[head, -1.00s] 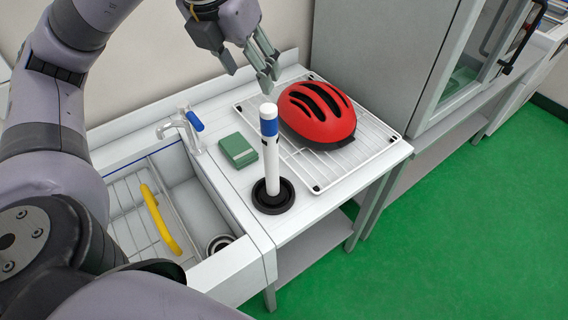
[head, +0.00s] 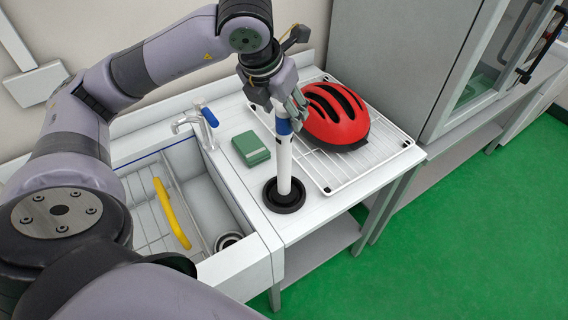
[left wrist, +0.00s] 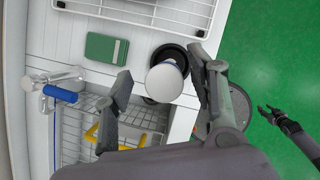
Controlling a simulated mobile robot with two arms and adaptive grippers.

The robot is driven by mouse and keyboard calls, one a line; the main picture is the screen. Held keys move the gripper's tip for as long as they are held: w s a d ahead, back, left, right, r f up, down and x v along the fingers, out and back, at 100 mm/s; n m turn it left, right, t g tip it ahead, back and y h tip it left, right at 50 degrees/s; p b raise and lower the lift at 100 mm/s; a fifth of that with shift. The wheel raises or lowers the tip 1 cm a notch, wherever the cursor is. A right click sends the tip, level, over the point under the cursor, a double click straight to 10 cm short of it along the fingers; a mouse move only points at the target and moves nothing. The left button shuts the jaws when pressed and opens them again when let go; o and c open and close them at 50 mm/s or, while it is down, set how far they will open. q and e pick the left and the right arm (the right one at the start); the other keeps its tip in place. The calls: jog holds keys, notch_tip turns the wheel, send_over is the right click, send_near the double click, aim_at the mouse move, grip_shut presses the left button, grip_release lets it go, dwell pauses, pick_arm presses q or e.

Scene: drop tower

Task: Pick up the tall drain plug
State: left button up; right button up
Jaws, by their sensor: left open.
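The tall drain plug (head: 284,163), a white post with a blue band near its top and a black round base, stands upright on the white counter. In the left wrist view its round white top (left wrist: 164,82) shows between the fingers. My left gripper (head: 287,112) is open around the upper end of the plug, partly hiding it in the head view. In the left wrist view its fingers (left wrist: 163,88) stand on either side of the plug top, with a clear gap on the left. My right gripper (left wrist: 268,113) shows small over the green floor, its fingers apart.
A red helmet (head: 338,122) lies on a white wire rack (head: 372,167), close right of the plug. A green box (head: 251,148) is to the left. The sink (head: 206,212), with a tap (head: 190,122) and yellow handle (head: 171,213), is further left. The counter's front edge is near the plug's base.

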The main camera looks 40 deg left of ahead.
pick_arm(q)
jog(key=shift+p+x, duration=0.75)
jog(key=shift+x, duration=1.55)
jog(key=shift+s+d, duration=0.2)
jog(key=shift+d, duration=0.05)
grip_shut()
